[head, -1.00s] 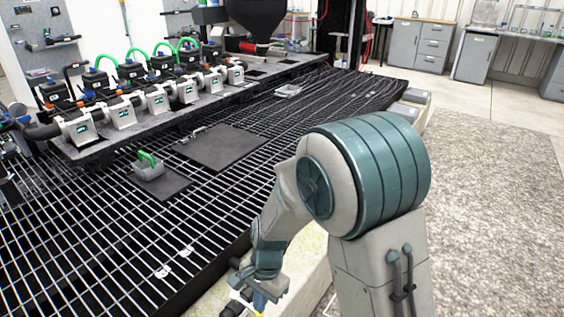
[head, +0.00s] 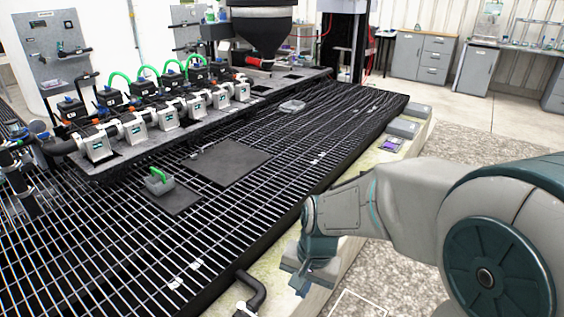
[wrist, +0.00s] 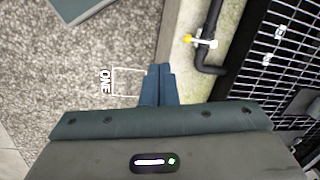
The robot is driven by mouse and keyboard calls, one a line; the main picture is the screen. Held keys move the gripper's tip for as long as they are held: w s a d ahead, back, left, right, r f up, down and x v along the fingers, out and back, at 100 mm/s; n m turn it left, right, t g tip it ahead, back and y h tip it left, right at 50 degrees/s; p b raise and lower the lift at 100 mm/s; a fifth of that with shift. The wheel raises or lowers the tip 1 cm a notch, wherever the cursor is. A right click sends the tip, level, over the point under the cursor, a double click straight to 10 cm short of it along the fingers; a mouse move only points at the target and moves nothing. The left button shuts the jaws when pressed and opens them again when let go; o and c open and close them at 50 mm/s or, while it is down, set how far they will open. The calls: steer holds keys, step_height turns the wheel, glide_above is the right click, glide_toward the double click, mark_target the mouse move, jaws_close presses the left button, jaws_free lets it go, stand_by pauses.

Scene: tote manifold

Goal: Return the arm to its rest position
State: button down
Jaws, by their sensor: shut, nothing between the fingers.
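My gripper (wrist: 159,83) is shut and empty in the wrist view, its two dark blue fingers together. It points down over the border between the pebbled floor and a pale ledge. In the head view my gripper (head: 296,286) is small at the lower middle, beside the ledge at the front edge of the grated bench. My arm is bent, its large joint at the lower right and its forearm reaching left.
The black grated bench (head: 110,255) fills the left and middle. A row of pumps (head: 133,126) stands at its back. A black pipe (head: 252,290) juts from the front edge. The pebbled floor (wrist: 70,90) is open.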

steer(key=s+d+r+n+t+p, duration=0.1)
steer(key=s+d+r+n+p, duration=0.1)
steer(key=r, duration=0.7)
steer(key=s+d+r+n+t+h+p, duration=0.1)
steer(key=s+d+r+p, duration=0.4)
steer(key=r, duration=0.5)
steer(key=d+n+p, duration=0.1)
steer(key=d+p, duration=0.1)
steer(key=d, duration=0.1)
steer(key=shift+d+r+t+h, duration=0.2)
steer(key=shift+d+t+h, duration=0.1)
steer(key=shift+t, duration=0.1)
